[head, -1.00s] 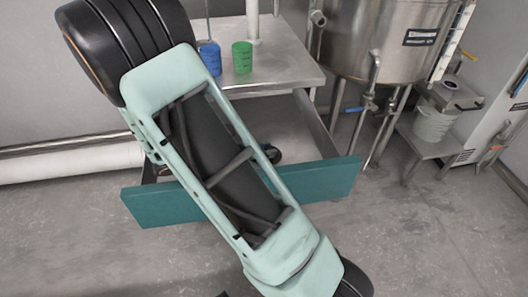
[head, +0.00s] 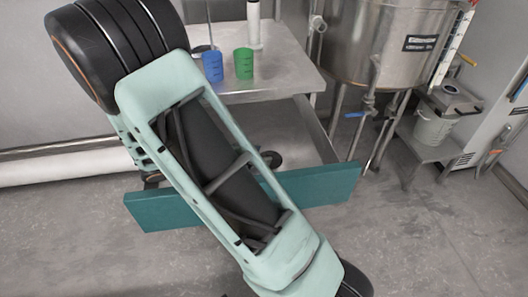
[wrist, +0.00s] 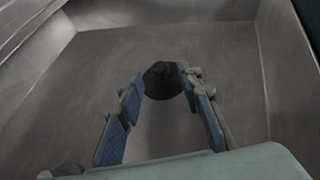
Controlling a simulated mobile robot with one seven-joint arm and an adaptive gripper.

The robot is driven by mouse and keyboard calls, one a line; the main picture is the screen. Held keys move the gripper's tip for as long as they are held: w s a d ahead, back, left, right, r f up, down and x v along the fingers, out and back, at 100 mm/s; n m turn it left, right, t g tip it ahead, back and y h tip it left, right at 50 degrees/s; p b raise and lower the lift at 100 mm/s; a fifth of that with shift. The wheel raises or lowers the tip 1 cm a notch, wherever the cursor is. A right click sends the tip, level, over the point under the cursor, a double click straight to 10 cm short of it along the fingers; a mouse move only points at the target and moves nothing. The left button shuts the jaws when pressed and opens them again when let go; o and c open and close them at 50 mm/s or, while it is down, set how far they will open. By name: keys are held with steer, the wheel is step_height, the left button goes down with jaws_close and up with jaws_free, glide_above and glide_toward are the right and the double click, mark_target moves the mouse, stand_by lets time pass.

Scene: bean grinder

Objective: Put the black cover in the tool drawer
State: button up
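The black cover (wrist: 162,82) is a small dark rounded piece at the fingertips of my gripper (wrist: 161,78) in the wrist view. Both blue-padded fingers flank it closely, and it fills the gap between their tips. The gripper reaches into the bare grey metal inside of the tool drawer (wrist: 230,70). I cannot tell whether the cover touches the drawer floor. In the head view the tool drawer is pulled out, with a teal front (head: 325,188). A dark round piece shows at the arm's edge, too covered to identify.
A metal table (head: 285,75) above the drawer holds a blue cup (head: 212,66) and a green cup (head: 243,63). A steel tank (head: 385,40) on legs stands right of it. A small stand with a grey bucket (head: 433,128) is farther right. The floor at the right front is clear.

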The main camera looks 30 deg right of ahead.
steer(key=p+v, duration=0.1)
steer(key=v, duration=0.3)
steer(key=shift+a+r, duration=0.15)
